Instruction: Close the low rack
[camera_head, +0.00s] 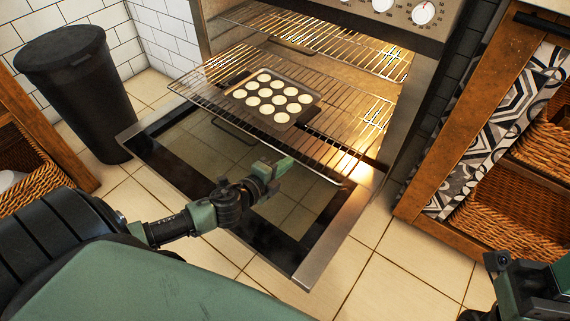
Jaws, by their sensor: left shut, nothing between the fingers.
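The low rack (345,128) is a wire rack pulled out of the oven, above the lowered oven door (318,250). A muffin tray (312,93) with several pale round cakes sits on it. My left gripper (284,166) is shut and empty, just in front of the rack's front edge and over the door. I cannot tell whether it touches the rack wire. Part of my right arm's end (497,262) shows at the lower right, cut off by the frame; its fingers are not clear.
An upper rack (325,38) sits inside the oven. A black bin (85,95) stands on the left. A wooden cabinet with wicker baskets (510,212) and a patterned cloth (490,125) stands on the right. Tiled floor in front of the door is clear.

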